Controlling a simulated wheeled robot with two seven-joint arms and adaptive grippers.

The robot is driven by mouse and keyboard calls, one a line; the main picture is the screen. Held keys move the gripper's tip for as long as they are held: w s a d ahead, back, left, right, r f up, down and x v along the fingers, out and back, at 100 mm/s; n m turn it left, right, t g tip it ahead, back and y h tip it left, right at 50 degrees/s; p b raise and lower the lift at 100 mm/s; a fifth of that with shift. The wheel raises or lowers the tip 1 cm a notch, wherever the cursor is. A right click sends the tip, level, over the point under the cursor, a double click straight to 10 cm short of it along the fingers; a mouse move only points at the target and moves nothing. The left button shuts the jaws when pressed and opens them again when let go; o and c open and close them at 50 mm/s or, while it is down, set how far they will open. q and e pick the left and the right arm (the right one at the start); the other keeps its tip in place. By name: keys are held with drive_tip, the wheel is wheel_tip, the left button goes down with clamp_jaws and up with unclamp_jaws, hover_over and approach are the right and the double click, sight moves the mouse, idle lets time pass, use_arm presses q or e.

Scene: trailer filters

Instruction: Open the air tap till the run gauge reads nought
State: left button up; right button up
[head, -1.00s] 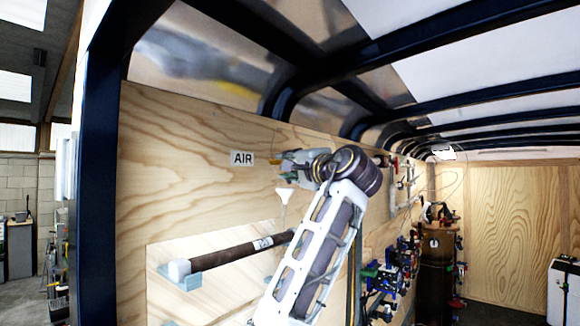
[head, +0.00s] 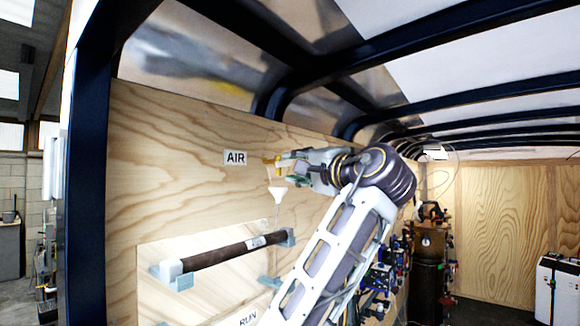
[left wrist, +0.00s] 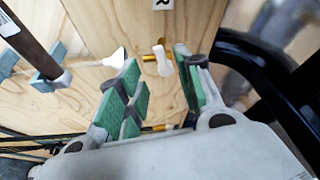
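The AIR label (head: 235,158) is on the plywood wall, with a brass air tap (head: 268,160) just right of it. My left gripper (head: 284,166) is close to the tap, to its right. In the left wrist view, my left gripper's green-padded fingers (left wrist: 154,68) stand apart. The tap's brass body and pale lever (left wrist: 163,60) show in the gap between the fingertips; I cannot tell if they touch. A RUN label (head: 248,320) shows at the bottom edge. The run gauge is not visible. My right gripper is not in view.
A white funnel (head: 277,194) hangs just below the tap. A dark filter tube (head: 232,253) sits in grey clips below it. Dark roof ribs (head: 440,100) curve overhead. A dark cylinder (head: 428,270) and a white cabinet (head: 558,290) stand farther back right.

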use_arm(q)
drive_tip(key=shift+v, duration=2.35)
drive_tip(key=shift+w, duration=0.1)
